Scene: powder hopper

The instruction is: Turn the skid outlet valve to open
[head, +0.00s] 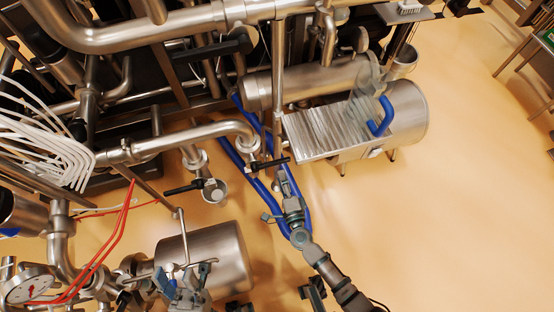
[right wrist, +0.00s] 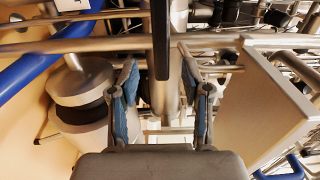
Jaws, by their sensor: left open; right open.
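A valve with a black lever handle (head: 270,162) sits on the steel pipework near the middle of the head view. My right gripper (head: 284,182) is just below this handle with its jaws open. In the right wrist view, the black handle (right wrist: 161,40) shows upright between the open fingers of my right gripper (right wrist: 158,66); I cannot tell whether they touch it. A second black lever (head: 184,188) is on a pipe end to the left. No label shows which one is the skid outlet valve. My left gripper (head: 188,282) is open at the bottom, in front of a steel cylinder.
Blue hoses (head: 240,160) run beside my right arm. A ribbed steel hopper (head: 325,135) stands to the right. A steel cylinder (head: 215,255), a pressure gauge (head: 30,285) and red cables (head: 115,235) are at lower left.

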